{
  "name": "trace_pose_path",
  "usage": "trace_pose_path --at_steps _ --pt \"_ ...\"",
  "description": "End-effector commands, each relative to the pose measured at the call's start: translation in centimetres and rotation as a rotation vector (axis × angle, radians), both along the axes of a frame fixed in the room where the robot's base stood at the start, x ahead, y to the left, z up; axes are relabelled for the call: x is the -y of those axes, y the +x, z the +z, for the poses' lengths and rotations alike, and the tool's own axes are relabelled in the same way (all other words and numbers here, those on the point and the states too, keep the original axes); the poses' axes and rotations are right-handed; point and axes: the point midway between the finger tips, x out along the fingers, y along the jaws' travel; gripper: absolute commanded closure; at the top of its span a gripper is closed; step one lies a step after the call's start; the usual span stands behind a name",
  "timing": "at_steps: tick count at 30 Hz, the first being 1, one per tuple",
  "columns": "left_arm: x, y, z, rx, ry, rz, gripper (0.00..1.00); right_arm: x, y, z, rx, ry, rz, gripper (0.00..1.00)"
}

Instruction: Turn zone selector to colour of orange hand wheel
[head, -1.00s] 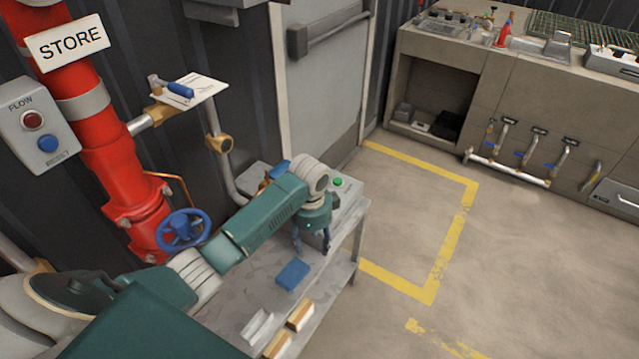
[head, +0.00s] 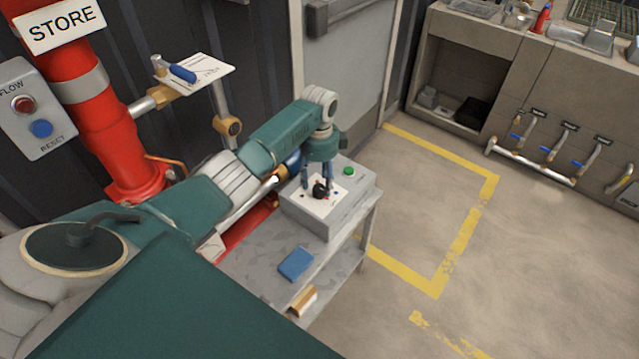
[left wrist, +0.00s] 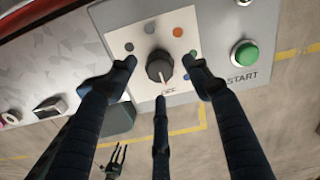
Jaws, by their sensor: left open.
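The zone selector is a black knob (left wrist: 160,67) on a white plate (left wrist: 173,12), ringed by coloured dots, including an orange dot (left wrist: 177,32) and a blue dot (left wrist: 193,53). Its white pointer mark faces down, toward a small label that looks like OFF. My left gripper (head: 319,188) is open above the selector box (head: 338,215). In the left wrist view its fingers (left wrist: 161,70) stand around the knob; I cannot tell whether they touch it. I see no orange hand wheel.
A green START button (left wrist: 244,54) sits beside the plate. A blue block (head: 296,264) lies on the metal bench. Behind my left arm are the red pipe (head: 100,130) and a clipboard-like sheet (head: 205,72). Floor right of the bench is clear.

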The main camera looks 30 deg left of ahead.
Motion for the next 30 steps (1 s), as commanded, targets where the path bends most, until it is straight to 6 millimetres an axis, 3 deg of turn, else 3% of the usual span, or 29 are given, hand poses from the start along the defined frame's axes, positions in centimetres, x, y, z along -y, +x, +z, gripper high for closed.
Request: trace_pose_path --at_steps 6,14,15,22,30 --pt "0.0 0.0 -1.8 0.000 0.000 0.000 0.50 -0.4 1.4 0.0 0.020 0.006 -0.001 0.60" --pt "0.0 0.0 -2.0 0.001 0.000 0.000 0.50 -0.4 1.0 0.0 0.015 0.005 -0.001 0.60" --pt "0.0 0.0 -2.0 0.001 0.000 0.000 0.52 -0.4 0.9 0.0 0.013 0.005 -0.001 0.60" --pt "0.0 0.0 -2.0 0.001 0.000 0.000 0.95 -0.3 0.4 -0.1 0.005 0.004 -0.001 0.60" --pt "0.1 0.0 -1.9 0.001 -0.001 0.016 0.95 -0.2 0.4 0.1 0.006 0.002 0.000 0.60"
